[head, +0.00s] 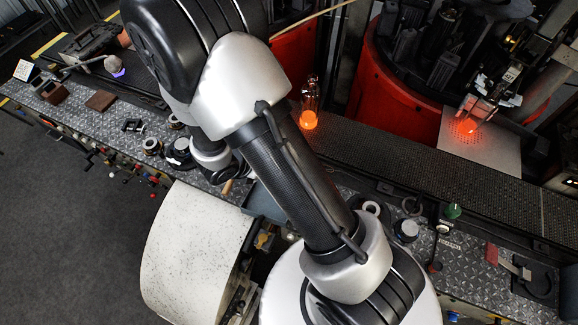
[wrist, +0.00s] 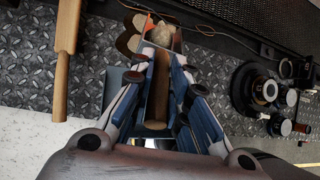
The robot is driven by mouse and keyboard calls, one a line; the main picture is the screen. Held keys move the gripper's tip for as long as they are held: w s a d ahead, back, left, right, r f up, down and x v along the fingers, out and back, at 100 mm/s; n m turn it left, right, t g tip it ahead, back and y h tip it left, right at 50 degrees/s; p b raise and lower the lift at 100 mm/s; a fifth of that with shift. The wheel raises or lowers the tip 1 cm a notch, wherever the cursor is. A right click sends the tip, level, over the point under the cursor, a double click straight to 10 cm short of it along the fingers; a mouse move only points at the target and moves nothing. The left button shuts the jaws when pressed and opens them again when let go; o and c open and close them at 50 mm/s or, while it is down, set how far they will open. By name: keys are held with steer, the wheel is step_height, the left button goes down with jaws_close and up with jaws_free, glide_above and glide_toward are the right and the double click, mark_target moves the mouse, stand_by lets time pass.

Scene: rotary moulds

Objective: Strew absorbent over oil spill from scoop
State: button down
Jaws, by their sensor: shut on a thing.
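In the wrist view my gripper (wrist: 162,75) is shut on the brown wooden handle (wrist: 158,90) of the scoop, which runs lengthwise between the two fingers. The scoop's pan lies beyond the fingertips, with a pale, lumpy heap, probably the absorbent (wrist: 163,36), in it. The fingers cover part of the scoop. Brown rounded shapes (wrist: 128,42) show just left of the pan; I cannot tell what they are. I cannot make out the oil spill for certain in either view. In the head view my arm hides most of the gripper and the scoop.
A blue-grey tray (wrist: 115,82) lies under the gripper on the diamond-plate bench (wrist: 215,65). A wooden paddle-like tool (wrist: 64,60) lies left, and dark round parts (wrist: 262,88) stand right. In the head view, glowing orange glass (head: 308,120) stands behind my arm, near red machines (head: 385,95).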

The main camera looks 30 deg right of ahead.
steer(key=shift+r, duration=0.1)
stand_by(0.3)
steer(key=shift+w+d+r+g+y+p, duration=0.4)
steer(key=shift+d+r+y+p, duration=0.25)
steer(key=shift+p, duration=1.2)
steer(key=shift+w+d+r+p, duration=0.1)
steer(key=shift+d+r+p, duration=0.1)
steer(key=shift+p, duration=0.4)
steer(key=shift+f, duration=0.15)
